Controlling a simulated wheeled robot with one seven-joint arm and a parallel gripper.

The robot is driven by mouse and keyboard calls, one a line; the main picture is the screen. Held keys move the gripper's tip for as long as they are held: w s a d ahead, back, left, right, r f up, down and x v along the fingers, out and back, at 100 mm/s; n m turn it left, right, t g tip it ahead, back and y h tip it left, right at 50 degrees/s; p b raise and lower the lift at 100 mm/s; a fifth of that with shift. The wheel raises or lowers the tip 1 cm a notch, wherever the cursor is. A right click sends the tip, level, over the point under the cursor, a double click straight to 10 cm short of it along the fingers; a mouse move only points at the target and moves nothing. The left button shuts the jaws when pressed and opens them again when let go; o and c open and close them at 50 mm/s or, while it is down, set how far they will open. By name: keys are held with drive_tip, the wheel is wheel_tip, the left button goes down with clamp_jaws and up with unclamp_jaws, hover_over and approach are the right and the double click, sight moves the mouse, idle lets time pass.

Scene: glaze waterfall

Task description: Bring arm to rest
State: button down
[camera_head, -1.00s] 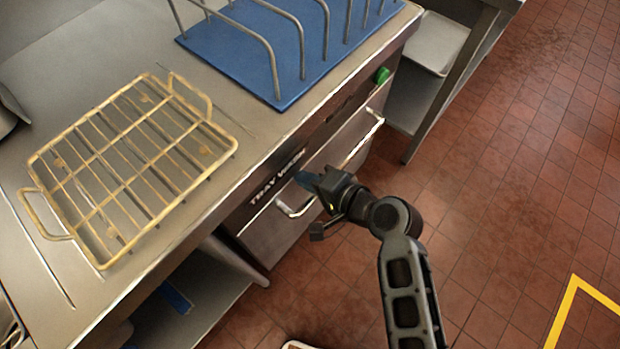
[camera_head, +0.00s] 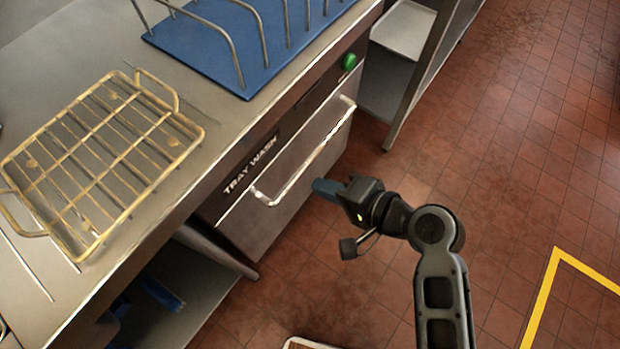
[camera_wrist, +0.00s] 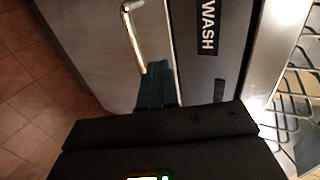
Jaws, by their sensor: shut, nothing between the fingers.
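My gripper (camera_head: 322,187) is shut and empty, with blue fingertips pointing left toward the front of the tray wash drawer. In the head view it hangs over the tiled floor, just right of the drawer's handle (camera_head: 305,155), and looks apart from it. The wrist view shows the blue fingers (camera_wrist: 157,88) together in front of the metal drawer face (camera_wrist: 195,60), with the handle (camera_wrist: 133,40) to their upper left. The drawer (camera_head: 262,225), labelled TRAY WASH, appears shut under the counter.
A yellow wire rack (camera_head: 95,165) lies on the steel counter (camera_head: 215,150). A blue mat (camera_head: 240,50) with metal hoops stands behind it. A side unit holds a pale tray (camera_head: 404,28). The red tiled floor (camera_head: 520,170) at right is open, with a yellow line (camera_head: 545,290).

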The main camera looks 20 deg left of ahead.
drive_tip(key=shift+v, duration=0.9)
drive_tip(key=s+d+f+t+h, duration=0.2)
drive_tip(key=s+d+t+h, duration=0.55)
drive_tip(key=s+d, duration=0.85)
drive_tip(key=s+d+r+n+t+h, duration=0.1)
drive_tip(key=s+d+r, duration=0.3)
drive_tip(key=r, duration=0.4)
drive_tip(key=s+d+r+n+t+h, duration=0.2)
drive_tip(key=s+d+r+n+h, duration=0.1)
drive_tip(key=r, duration=0.6)
drive_tip(key=s+d, duration=0.1)
drive_tip(key=s, duration=0.1)
drive_tip(key=shift+s+d, duration=0.25)
drive_tip(key=shift+s, duration=0.1)
